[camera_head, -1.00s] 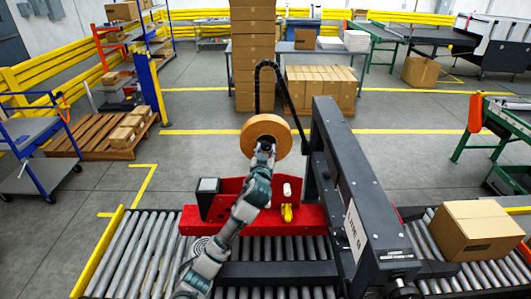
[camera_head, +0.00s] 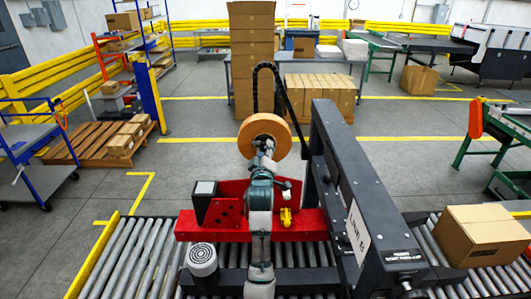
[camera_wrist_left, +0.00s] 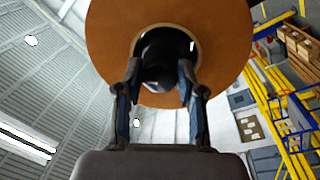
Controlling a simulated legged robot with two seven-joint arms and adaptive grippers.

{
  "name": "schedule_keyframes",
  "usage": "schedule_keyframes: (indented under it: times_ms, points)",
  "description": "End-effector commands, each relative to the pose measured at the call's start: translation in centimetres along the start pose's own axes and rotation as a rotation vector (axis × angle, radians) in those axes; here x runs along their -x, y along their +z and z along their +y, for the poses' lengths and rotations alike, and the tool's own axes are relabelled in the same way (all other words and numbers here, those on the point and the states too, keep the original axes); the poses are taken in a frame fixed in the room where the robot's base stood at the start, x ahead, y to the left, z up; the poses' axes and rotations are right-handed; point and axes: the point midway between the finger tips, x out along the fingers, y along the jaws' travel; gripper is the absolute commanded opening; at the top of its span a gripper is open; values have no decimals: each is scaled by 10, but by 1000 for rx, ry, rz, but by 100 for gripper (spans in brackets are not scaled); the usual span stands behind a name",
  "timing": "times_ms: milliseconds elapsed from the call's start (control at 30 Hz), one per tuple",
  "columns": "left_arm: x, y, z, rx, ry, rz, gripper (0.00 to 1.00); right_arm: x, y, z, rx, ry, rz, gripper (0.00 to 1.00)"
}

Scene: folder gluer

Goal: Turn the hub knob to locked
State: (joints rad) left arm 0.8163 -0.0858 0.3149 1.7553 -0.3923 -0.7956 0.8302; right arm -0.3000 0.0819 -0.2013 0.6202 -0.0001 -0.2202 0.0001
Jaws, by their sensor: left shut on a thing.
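The hub knob (camera_wrist_left: 160,72) is a dark round piece in the centre of an orange-brown tape roll (camera_wrist_left: 105,35). In the left wrist view my left gripper (camera_wrist_left: 158,80) has one finger on each side of the knob and is shut on it. In the head view the roll (camera_head: 252,130) stands upright above the red machine head (camera_head: 300,222), and my left gripper (camera_head: 266,147) reaches its hub from the front. The arm and gripper hide most of the knob there, and no lock mark on it can be read. My right gripper is not in view.
A dark machine column (camera_head: 350,190) rises just right of the red head. A yellow part (camera_head: 286,218) sits on the head. Rollers (camera_head: 125,255) run left and right below, and a cardboard box (camera_head: 482,235) rests on the right rollers.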

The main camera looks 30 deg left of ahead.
Motion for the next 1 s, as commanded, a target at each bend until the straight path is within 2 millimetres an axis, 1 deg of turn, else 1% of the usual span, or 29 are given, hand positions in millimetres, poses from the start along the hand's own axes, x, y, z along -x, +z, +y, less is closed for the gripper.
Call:
schedule_keyframes:
  times_ms: [200, 500, 700, 1000]
  points:
    - [0, 1, 0, 199, -9, 21, 3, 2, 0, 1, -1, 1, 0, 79]
    - [0, 1, -1, 411, -15, 49, 3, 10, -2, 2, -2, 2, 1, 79]
    - [0, 2, -1, 496, -17, 60, 3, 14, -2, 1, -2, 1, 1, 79]
    - [0, 2, -3, 543, -19, 67, 3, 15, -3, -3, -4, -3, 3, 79]
